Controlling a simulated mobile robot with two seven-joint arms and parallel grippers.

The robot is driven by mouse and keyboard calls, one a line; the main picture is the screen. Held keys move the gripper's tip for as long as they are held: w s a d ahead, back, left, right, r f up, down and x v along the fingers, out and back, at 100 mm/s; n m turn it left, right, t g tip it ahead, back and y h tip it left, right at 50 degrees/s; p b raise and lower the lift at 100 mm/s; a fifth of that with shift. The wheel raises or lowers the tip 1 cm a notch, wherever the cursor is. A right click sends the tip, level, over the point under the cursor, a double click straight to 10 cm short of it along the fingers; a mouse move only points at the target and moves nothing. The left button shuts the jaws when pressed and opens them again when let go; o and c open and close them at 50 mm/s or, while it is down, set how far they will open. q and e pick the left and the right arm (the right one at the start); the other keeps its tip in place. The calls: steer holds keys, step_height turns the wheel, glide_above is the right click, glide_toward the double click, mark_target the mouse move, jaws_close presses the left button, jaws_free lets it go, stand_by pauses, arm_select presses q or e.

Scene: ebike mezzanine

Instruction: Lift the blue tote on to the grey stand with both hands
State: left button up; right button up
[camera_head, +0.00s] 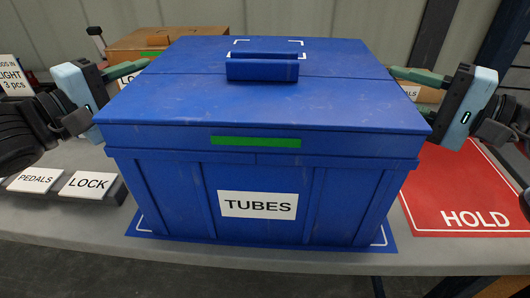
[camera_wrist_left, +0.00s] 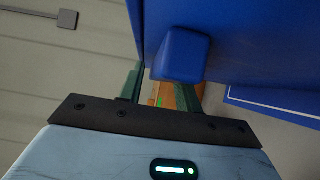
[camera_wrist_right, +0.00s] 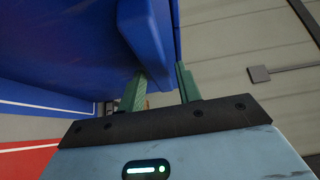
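The blue tote (camera_head: 270,185), with a closed lid, a top handle and a TUBES label, stands upright on a blue mat (camera_head: 150,226) on a grey surface. My left gripper (camera_head: 138,67) is at its left side, near lid height. In the left wrist view its fingers (camera_wrist_left: 165,92) are apart, with a blue protruding part of the tote (camera_wrist_left: 180,58) close by. My right gripper (camera_head: 400,75) is at the right side at similar height. In the right wrist view its fingers (camera_wrist_right: 160,88) are apart beside the tote's edge (camera_wrist_right: 152,35). Finger contact is unclear. I cannot identify a separate grey stand.
A red HOLD mat (camera_head: 460,195) lies right of the tote. PEDALS and LOCK labels (camera_head: 88,184) are on a dark strip at left. A cardboard box (camera_head: 140,42) stands behind. The grey surface's front edge (camera_head: 290,262) is close to the tote.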

arm_select(q)
jaws_close()
arm_select(e)
jaws_close()
stand_by(0.8)
arm_select(q)
steer(key=shift+r, duration=0.35)
arm_select(e)
steer(key=shift+r, duration=0.25)
